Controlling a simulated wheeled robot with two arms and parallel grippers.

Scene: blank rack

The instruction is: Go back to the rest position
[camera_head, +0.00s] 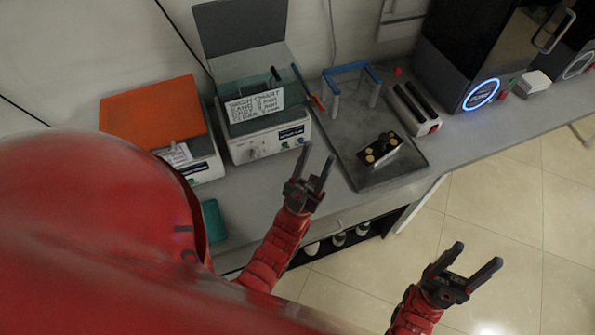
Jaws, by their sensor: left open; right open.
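My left gripper (316,164) is open and empty, held over the front part of the bench (255,198), just left of a dark tray. Its fingers point up and away. My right gripper (475,262) is open and empty, out over the tiled floor in front of the bench. Its two dark fingers are spread apart. Neither gripper visibly touches anything. Red parts of my own body and arms cover the lower left of the view.
A dark tray (408,173) holds a black block with yellowish discs (381,150) and a blue-topped frame (350,68). Behind stand an orange-lidded device (152,112), an open-lidded device (265,143) and a black machine (462,50). The floor (490,200) at right is clear.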

